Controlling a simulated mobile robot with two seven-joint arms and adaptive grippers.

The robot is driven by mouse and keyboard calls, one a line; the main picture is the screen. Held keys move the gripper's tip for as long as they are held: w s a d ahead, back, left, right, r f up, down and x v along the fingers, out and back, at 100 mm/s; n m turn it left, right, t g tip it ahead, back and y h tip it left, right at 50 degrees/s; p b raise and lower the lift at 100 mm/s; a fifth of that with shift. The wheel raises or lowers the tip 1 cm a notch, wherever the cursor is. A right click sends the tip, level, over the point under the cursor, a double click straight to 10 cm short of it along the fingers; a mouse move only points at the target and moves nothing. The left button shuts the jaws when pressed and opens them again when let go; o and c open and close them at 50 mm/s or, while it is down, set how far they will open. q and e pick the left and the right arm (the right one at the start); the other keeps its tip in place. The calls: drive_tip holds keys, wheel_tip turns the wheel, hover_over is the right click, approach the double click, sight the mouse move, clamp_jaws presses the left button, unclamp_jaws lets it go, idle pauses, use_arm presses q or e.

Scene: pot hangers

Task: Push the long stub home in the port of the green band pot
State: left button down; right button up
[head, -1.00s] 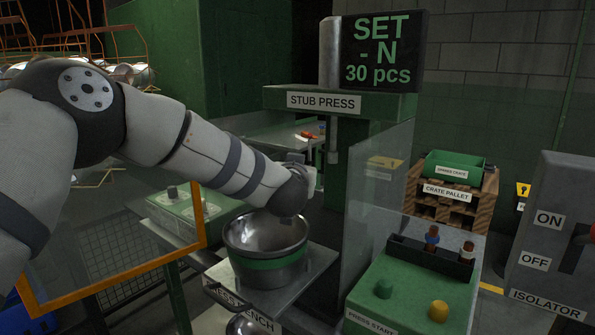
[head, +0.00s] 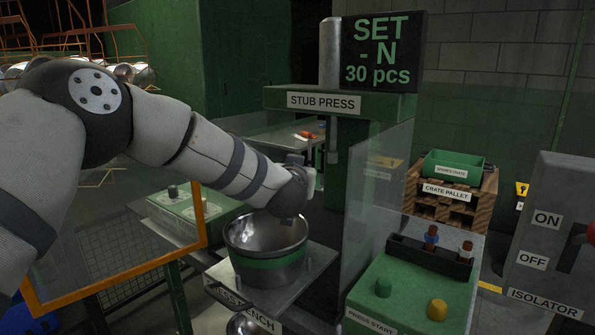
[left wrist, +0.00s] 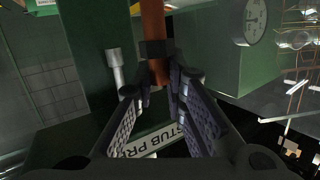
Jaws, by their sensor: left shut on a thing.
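The pot with the green band (head: 268,262) stands upright on a metal plate of the press bench, its mouth open upward. Its port is not visible to me. My left gripper (head: 302,190) is above the pot's far right rim in the head view, its fingers largely hidden behind my wrist. In the left wrist view my left gripper (left wrist: 160,80) is shut on a copper-brown stub (left wrist: 154,22) with a dark collar. The stub's far end runs out of that view. I cannot tell whether it touches the pot. My right gripper is not in view.
The stub press (head: 324,101) stands behind the pot. A clear screen (head: 378,190) stands to its right, by a green console (head: 410,295) with buttons and a dark rack (head: 405,249) holding upright pieces. An orange-framed panel (head: 120,280) is at left.

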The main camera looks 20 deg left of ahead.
use_arm(q)
drive_tip(key=shift+f, duration=1.6)
drive_tip(key=c, duration=1.6)
unclamp_jaws()
drive_tip(key=shift+o, duration=0.2)
wheel_tip(320, 180, up, 10)
drive_tip(key=shift+r, duration=0.1)
